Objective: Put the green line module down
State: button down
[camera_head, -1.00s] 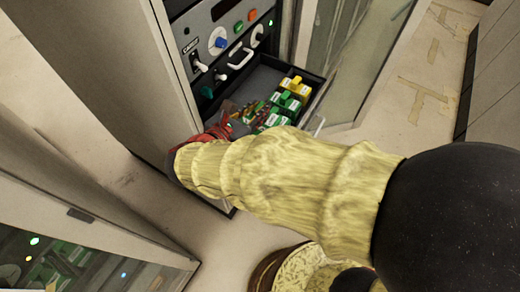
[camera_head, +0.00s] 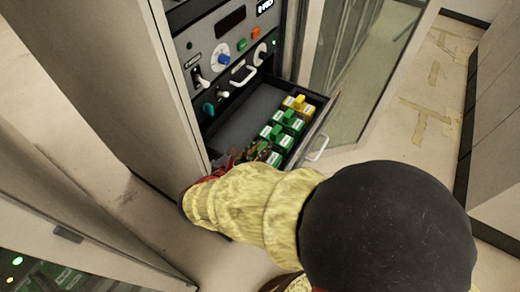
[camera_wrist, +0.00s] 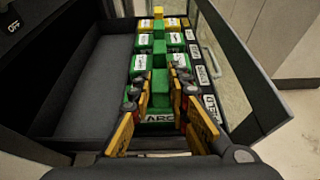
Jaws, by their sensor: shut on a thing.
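My gripper (camera_wrist: 160,97) is shut on a green line module (camera_wrist: 160,112) with a white label, its two orange-edged fingers on either side of the module's raised green grip. The module is at the near end of the row in the open drawer (camera_wrist: 92,88), in line with the other modules. I cannot tell whether it touches the drawer floor, as the fingers hide its lower sides. In the head view my gripper (camera_head: 240,157) is at the near end of the drawer, and my sleeve partly hides it.
Several other green modules (camera_head: 279,137) and yellow modules (camera_head: 298,105) stand along the handle side of the drawer. The left part of the drawer is empty. A panel (camera_head: 225,45) with knobs and switches is above it. A glass door (camera_head: 350,70) stands open to the right.

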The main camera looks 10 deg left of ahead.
jog(key=shift+f, duration=0.1)
jog(key=c, duration=1.7)
grip_release()
jog(key=p+v, duration=0.2)
jog(key=v, duration=1)
